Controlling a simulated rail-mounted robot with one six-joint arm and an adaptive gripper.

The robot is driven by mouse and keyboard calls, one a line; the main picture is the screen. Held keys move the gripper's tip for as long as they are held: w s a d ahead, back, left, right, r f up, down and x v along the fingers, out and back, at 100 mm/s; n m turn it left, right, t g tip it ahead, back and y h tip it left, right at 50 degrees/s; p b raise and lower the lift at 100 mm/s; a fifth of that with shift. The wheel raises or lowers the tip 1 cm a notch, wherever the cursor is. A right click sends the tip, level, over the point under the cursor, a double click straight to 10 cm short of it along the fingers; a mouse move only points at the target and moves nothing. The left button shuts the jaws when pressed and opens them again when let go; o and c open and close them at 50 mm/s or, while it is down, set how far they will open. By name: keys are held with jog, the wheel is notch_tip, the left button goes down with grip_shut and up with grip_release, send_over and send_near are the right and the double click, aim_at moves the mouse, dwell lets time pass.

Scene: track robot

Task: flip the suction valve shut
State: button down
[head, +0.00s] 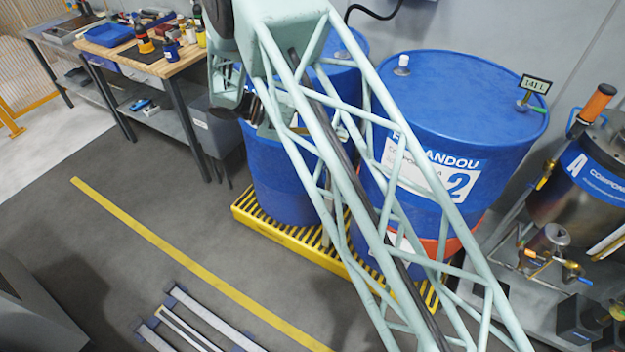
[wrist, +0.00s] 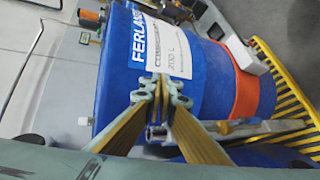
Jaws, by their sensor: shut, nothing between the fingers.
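My gripper (wrist: 158,98) shows in the wrist view with its two fingers brought together and nothing between them. Behind its tips is the side of a blue drum (wrist: 205,68) with a white label. In the head view my arm's lattice crosses the middle, and my wrist hangs at upper left before the left blue drum; the fingertips cannot be made out there. Small valves sit on pipework at the right of the head view: one with a blue handle (head: 577,279) and one with a yellow handle (head: 545,175). I cannot tell which is the suction valve. My gripper is well left of them.
The labelled blue drum (head: 440,100) stands beside the left drum (head: 275,175) on a yellow grated pallet (head: 270,232). A metal vessel (head: 590,170) with an orange-handled tool stands at right. A workbench (head: 185,62) is at upper left. The floor (head: 130,270) in front is mostly open.

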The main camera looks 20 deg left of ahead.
jog(key=s+a+f+n+t, duration=0.1)
jog(key=s+a+f+t, duration=0.2)
jog(key=a+f, duration=0.6)
jog(key=s+a+f+n+t+b, duration=0.1)
jog(key=s+a+f+t, duration=0.3)
jog(key=a+f, duration=0.6)
notch_tip(320, 180, down, 4)
jog(key=shift+a+r+n+t, duration=0.1)
jog(key=shift+a+n+t, duration=0.15)
jog(key=shift+n+t, duration=0.25)
jog(key=shift+w+d, duration=0.1)
jog(key=s+d+b+x, duration=0.1)
jog(key=s+d+x, duration=0.1)
jog(key=x, duration=1)
jog(key=shift+d, duration=0.25)
